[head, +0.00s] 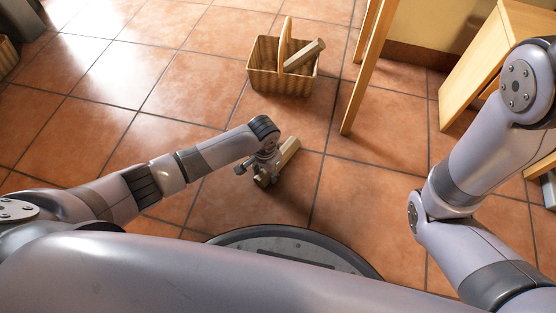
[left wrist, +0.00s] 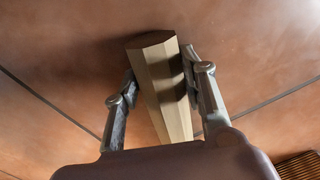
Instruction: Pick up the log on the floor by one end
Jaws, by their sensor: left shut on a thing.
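A pale, angular wooden log (head: 289,151) lies on the tiled floor in front of my base, with one end pointing up and right in the head view. My left gripper (head: 260,174) is shut on the log towards its nearer end. In the left wrist view, the log (left wrist: 158,72) lies between the two fingers of the left gripper (left wrist: 161,66), one on each side, and its near part passes behind my gripper body. I cannot tell whether the log is clear of the floor. My right arm shows at the right, but its gripper is out of view.
A wicker basket (head: 262,83) with an upright handle stands beyond the log and holds another piece of wood (head: 305,55). A wooden leg (head: 361,80) stands to its right, and wooden furniture (head: 485,60) is at the far right. Open tiles lie to the left.

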